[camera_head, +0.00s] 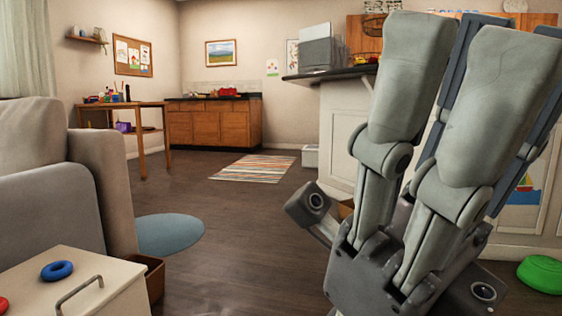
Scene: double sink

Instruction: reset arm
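My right gripper (455,85) fills the right side of the head view, large and close to the camera. Its grey fingers point up, and its dark grey base is low in the picture. The two light finger segments stand side by side with dark links behind them. The angle does not show clearly whether the fingertips are apart or together. I see no object held between them. My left gripper is not in view.
Open floor (240,230) with a striped rug (253,168) lies between.

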